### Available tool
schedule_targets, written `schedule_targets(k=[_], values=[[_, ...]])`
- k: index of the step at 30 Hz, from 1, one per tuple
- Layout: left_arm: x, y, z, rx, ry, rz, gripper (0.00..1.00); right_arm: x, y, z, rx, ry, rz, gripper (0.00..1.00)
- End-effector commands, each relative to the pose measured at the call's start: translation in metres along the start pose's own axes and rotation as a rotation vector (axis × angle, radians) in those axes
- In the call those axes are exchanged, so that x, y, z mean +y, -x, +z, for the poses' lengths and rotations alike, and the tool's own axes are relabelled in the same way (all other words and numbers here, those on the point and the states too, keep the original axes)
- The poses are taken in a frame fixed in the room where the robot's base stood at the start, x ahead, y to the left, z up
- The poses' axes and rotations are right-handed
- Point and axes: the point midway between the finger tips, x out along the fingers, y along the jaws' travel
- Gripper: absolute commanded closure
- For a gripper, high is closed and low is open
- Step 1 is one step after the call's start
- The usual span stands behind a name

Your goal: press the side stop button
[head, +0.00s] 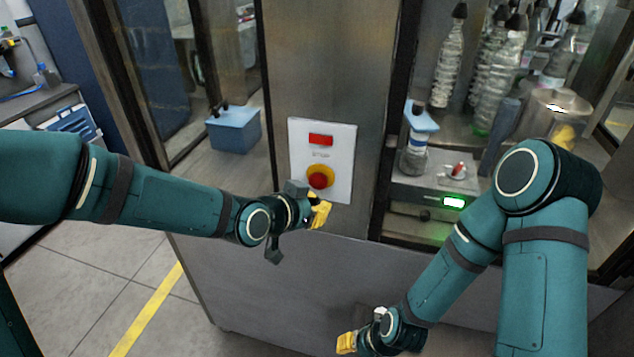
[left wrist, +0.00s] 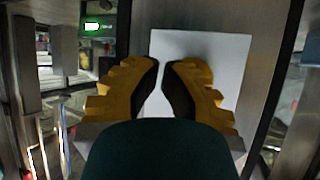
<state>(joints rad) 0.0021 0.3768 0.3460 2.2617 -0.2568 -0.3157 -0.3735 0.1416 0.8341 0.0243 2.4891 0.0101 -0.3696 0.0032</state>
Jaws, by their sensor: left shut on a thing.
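The red stop button (head: 319,178) sits on a yellow ring on a white panel (head: 343,140) on the grey machine post. My left gripper (head: 321,213) is in front of the panel's lower edge, just below the button in the head view; I cannot tell if it touches. In the left wrist view its yellow fingers (left wrist: 161,65) are drawn close together before the white panel (left wrist: 215,48). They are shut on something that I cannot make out. The button is not visible there. My right gripper (head: 346,343) is low, at the bottom of the head view, its opening unclear.
A red rectangle (head: 320,140) is on the panel above the button. To the right, an open bay holds a device with a green lit display (head: 453,202) and clear bottles (head: 448,65). A blue box (head: 233,130) stands behind glass to the left.

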Motion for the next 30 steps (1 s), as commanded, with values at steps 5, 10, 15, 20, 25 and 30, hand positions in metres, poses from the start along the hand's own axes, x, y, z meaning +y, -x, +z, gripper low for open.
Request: schedule_targets(k=[5,10,15,20,25,30], values=[[-0.006,-0.013,-0.005,0.0,0.0,0.001,1.0,0.002,-0.005,0.001,-0.001,0.0,0.001,0.53],[-0.008,-0.016,-0.007,-0.001,0.0,0.001,1.0,0.002,-0.006,0.001,-0.001,0.0,0.001,0.53],[-0.009,-0.017,-0.007,-0.001,0.0,0.001,1.0,0.002,-0.006,0.001,0.0,0.0,0.002,0.53],[-0.009,-0.016,-0.007,-0.001,0.0,0.0,1.0,0.002,-0.006,0.001,0.0,0.0,0.001,0.53],[-0.009,-0.016,-0.007,-0.001,0.0,0.0,1.0,0.002,-0.006,0.001,-0.001,0.0,0.001,0.53],[-0.009,-0.016,-0.007,-0.001,0.0,0.0,1.0,0.002,-0.006,0.001,-0.001,0.0,0.001,0.53]])
